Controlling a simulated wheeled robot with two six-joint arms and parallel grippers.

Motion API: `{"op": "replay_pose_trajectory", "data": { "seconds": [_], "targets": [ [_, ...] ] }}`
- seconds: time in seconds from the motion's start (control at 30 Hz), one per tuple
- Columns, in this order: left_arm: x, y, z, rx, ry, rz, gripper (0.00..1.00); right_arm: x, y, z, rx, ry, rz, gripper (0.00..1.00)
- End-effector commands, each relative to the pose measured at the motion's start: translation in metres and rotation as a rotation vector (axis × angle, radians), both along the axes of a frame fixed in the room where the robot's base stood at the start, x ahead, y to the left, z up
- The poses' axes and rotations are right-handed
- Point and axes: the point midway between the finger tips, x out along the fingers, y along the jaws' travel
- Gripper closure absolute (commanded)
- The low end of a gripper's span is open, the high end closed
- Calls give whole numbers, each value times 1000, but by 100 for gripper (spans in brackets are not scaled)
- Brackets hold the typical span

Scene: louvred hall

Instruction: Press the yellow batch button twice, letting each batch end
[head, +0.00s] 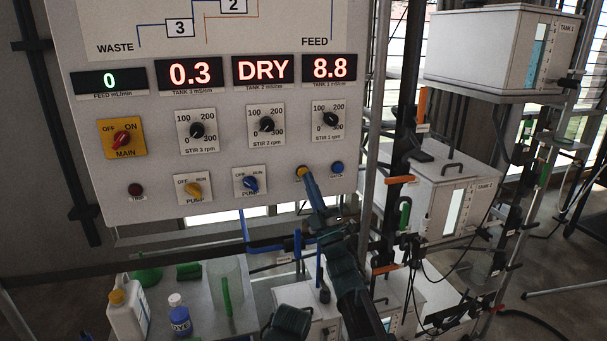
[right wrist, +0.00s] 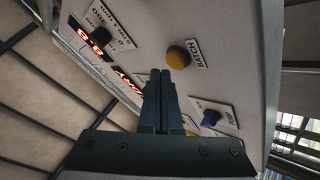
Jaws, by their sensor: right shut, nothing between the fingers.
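The yellow batch button (head: 301,171) is at the lower right of the grey control panel (head: 90,185), left of a blue button (head: 337,168). In the right wrist view the yellow button (right wrist: 177,57) sits beside its BATCH label. My right gripper (head: 304,174) is shut and empty, pointing up at the panel. Its fingertips (right wrist: 166,72) are at the yellow button's edge in the right wrist view and partly cover it in the head view. I cannot tell whether they touch it. My left gripper is not clearly in view.
The red displays (head: 263,69) read 0.3, DRY and 8.8; the green feed display (head: 109,81) reads 0. A blue pump knob (head: 250,184) is left of the gripper. Shelved tanks (head: 480,50) stand right. Bottles (head: 127,312) and a beaker (head: 226,285) stand below the panel.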

Motion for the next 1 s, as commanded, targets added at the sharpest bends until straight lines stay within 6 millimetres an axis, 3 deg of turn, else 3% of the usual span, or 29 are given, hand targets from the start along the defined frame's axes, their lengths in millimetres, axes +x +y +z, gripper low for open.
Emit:
{"op": "replay_pose_trajectory", "data": {
  "seconds": [1.0],
  "targets": [
    [0,0,0,0,0,0,43,11,4,0,0,0,0,100]
  ]
}}
